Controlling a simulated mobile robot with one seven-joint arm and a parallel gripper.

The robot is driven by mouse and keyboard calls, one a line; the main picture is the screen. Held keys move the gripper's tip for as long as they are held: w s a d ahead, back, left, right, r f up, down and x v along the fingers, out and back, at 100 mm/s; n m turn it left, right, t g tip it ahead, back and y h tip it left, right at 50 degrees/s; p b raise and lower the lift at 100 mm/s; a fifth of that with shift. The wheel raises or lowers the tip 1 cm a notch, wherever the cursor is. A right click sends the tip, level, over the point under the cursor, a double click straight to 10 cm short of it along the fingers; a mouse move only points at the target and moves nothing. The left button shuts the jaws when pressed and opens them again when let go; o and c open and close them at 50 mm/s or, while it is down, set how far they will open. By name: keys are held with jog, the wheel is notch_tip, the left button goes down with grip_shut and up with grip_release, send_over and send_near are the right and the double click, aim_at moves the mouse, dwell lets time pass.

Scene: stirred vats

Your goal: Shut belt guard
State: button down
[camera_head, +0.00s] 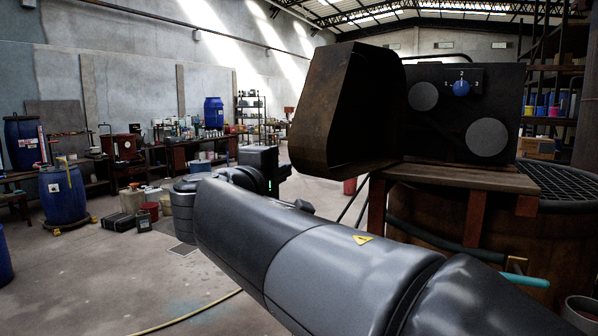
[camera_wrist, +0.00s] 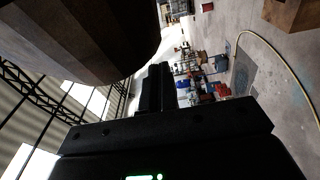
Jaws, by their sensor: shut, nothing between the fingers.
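The belt guard (camera_head: 326,110) is a rusty brown, faceted metal hood. In the head view it stands swung out at the left side of the black panel housing (camera_head: 455,135), with its dark hollow side towards the panel. My gripper (camera_head: 284,171) is below and left of the guard, apart from it in the head view, partly hidden behind my wrist. In the wrist view, the guard's dark brown curved side (camera_wrist: 85,35) fills the upper left. The black fingers (camera_wrist: 157,88) there are together and empty.
The panel has a blue knob (camera_head: 461,88) and two grey discs. It stands on a wooden frame (camera_head: 450,178) by a vat with a grating (camera_head: 565,182). Blue drums (camera_head: 62,195) and benches line the left. A yellow hose (camera_head: 185,315) crosses the open floor.

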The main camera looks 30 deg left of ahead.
jog(key=shift+s+d, duration=0.1)
jog(key=shift+d, duration=0.3)
jog(key=shift+s+d+r+n+y, duration=0.15)
jog(key=shift+d+n+y, duration=0.25)
jog(key=shift+d, duration=0.5)
jog(key=d+n+g+y, duration=0.2)
jog(key=d+n+y, duration=0.3)
jog(key=d, duration=0.7)
jog(key=shift+w+d+n+g+y, duration=1)
jog(key=shift+w+d, duration=1.4)
jog(key=shift+d, duration=1.3)
jog(key=shift+w+d+n+g+y, duration=0.6)
jog(key=shift+w+d+g+y, duration=0.8)
jog(key=shift+w+d, duration=1.65)
jog(key=shift+w+d+n+g+y, duration=0.8)
jog(key=shift+w+d+y, duration=0.85)
jog(key=shift+d, duration=2.65)
jog(key=shift+w, duration=0.15)
